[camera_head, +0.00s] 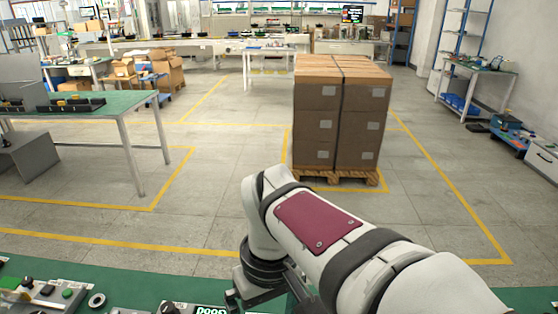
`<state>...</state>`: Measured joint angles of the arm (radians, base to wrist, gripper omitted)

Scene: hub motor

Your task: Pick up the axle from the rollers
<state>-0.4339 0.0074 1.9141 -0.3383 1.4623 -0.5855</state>
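I cannot make out the axle or the rollers in the head view. My white arm with a maroon panel reaches in from the lower right and bends down towards the green bench (160,280) at the bottom edge. Dark parts at the end of my arm show just above the bottom edge. My gripper's fingers are not visible, so what they hold or touch is hidden.
On the bench at lower left are a grey fixture with knobs (30,292), a small ring (96,300) and part of a digital display (210,311). Beyond the bench are stacked cartons (340,115) on a pallet, a green-topped table (75,105) and open floor.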

